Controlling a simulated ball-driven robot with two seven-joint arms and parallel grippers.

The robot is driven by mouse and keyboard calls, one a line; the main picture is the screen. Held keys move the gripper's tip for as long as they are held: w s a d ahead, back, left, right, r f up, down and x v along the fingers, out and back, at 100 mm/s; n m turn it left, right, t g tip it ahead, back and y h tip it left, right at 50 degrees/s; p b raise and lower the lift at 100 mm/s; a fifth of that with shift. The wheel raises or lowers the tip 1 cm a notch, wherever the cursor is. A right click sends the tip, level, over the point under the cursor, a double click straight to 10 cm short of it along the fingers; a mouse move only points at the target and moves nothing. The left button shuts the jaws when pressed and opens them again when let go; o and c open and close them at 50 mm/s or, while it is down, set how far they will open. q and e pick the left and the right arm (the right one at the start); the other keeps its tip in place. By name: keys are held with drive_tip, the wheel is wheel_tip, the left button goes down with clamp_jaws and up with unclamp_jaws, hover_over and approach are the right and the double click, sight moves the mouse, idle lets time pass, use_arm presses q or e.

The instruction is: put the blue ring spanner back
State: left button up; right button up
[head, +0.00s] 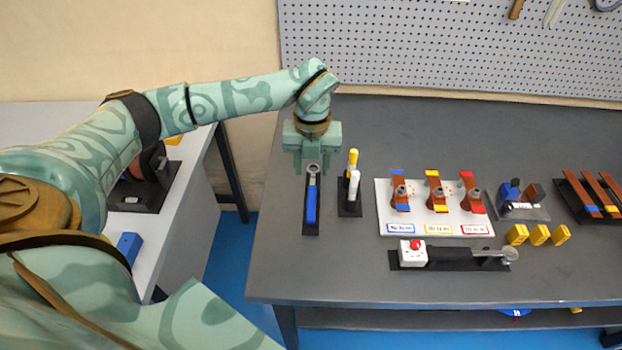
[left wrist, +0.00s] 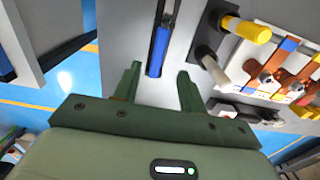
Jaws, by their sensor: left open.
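The blue ring spanner (head: 311,203) lies on a narrow dark holder (head: 311,230) at the left end of the grey table, its metal ring end toward the back. My left gripper (head: 312,168) is above the spanner's ring end, open and empty. In the left wrist view the spanner's blue handle (left wrist: 158,52) shows beyond and between the two spread fingers of my left gripper (left wrist: 160,75), apart from both. My right gripper is not in view.
Close to the right stands a dark holder with a yellow and a white handle (head: 353,185). Further right are a white board (head: 437,222) with copper bars, a red-button box (head: 412,253) and yellow blocks (head: 539,234). The table's left edge is near the spanner.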

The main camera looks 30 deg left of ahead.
use_arm(q)
drive_tip(key=shift+r, duration=1.65)
